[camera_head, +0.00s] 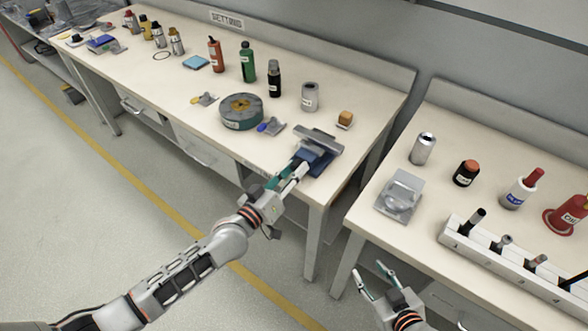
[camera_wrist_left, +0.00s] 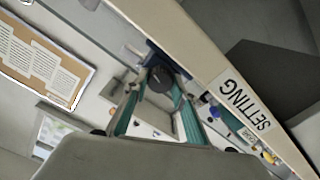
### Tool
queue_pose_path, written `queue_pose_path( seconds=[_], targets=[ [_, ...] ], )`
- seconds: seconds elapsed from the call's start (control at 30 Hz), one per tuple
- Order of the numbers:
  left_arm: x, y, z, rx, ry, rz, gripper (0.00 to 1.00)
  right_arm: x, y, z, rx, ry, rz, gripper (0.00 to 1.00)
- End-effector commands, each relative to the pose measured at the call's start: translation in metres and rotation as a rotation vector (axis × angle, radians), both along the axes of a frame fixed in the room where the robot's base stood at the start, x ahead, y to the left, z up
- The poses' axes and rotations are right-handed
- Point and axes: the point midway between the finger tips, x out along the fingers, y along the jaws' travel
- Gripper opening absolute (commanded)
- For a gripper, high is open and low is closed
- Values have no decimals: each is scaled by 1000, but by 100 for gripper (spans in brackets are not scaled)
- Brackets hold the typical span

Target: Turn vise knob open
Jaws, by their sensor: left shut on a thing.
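The vise (camera_head: 320,140) has a blue body with grey jaws on top and stands at the right front corner of the bench labelled SETTING. My left gripper (camera_head: 296,168) reaches its front from the left and is shut on the vise knob. In the left wrist view the dark round knob (camera_wrist_left: 160,78) sits between the teal fingers of my left gripper (camera_wrist_left: 160,84). In the head view the knob is hidden by the gripper. My right gripper (camera_head: 374,278) is open and empty, in front of the gap between the benches.
The right bench (camera_head: 400,165) holds a grey metal block (camera_head: 399,195), a white rack (camera_head: 500,254) and several containers. Floor is clear in front.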

Motion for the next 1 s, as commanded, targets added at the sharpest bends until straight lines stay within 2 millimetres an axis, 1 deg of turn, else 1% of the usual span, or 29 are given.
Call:
queue_pose_path(
  seconds=[0.6,0.8,1.0],
  targets=[
    [0,0,-2,-462,338,-1,4,-2,0,-5,-1,6,0,40],
    [0,0,-2,-575,420,-1,4,-2,0,-6,-1,6,0,40],
    [0,0,-2,-651,475,-1,4,-1,0,-7,-1,5,0,40]
  ],
)
